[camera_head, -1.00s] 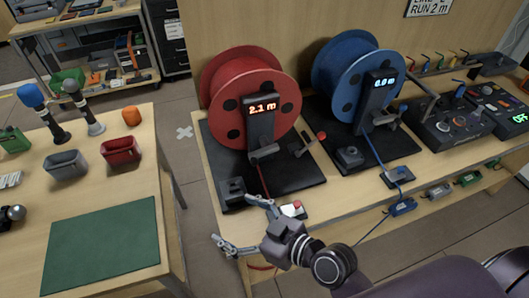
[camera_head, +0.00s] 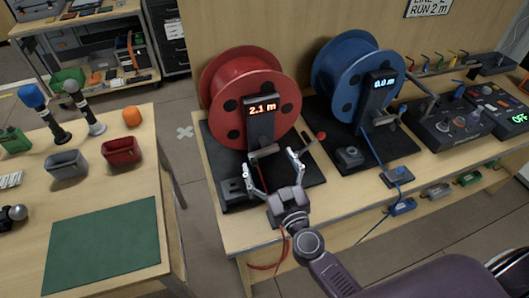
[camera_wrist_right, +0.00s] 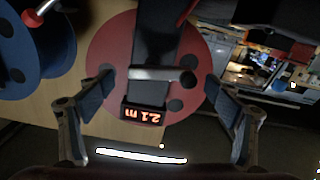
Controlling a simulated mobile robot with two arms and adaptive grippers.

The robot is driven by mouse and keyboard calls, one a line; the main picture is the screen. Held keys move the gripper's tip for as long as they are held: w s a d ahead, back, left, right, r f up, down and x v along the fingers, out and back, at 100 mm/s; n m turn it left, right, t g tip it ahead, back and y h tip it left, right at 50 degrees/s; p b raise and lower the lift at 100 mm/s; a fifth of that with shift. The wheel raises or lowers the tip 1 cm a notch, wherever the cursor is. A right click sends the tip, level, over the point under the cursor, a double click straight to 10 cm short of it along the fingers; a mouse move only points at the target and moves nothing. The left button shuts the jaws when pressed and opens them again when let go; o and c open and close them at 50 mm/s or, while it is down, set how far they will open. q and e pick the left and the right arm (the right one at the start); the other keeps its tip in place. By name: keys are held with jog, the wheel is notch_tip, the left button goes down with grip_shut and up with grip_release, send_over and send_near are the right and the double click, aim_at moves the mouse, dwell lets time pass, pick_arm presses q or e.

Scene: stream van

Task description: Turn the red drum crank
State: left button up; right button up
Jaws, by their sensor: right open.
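The red drum (camera_head: 222,85) stands on a black base (camera_head: 310,173) on the bench, with a display post (camera_head: 261,122) reading 2.1 m in front. A grey crank handle (camera_head: 266,150) sticks out low on the post; it also shows in the right wrist view (camera_wrist_right: 150,73). My right gripper (camera_head: 270,158) is open, its fingers spread to either side of the handle. In the right wrist view the handle lies between the fingertips (camera_wrist_right: 158,80), with gaps on both sides. My left gripper is not in view.
A red-knobbed lever (camera_head: 321,135) stands right of the handle, and a small dark box (camera_head: 232,188) sits left of my gripper. The blue drum (camera_head: 345,75) is to the right. A red cable (camera_head: 284,250) hangs below the bench's front edge.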

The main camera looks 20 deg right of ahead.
aim_at(265, 154)
jog(key=shift+w, duration=1.65)
jog(key=c, duration=1.2)
jog(key=shift+o, duration=0.2)
jog(key=shift+a+r+m, duration=0.1)
jog(key=shift+m, duration=0.2)
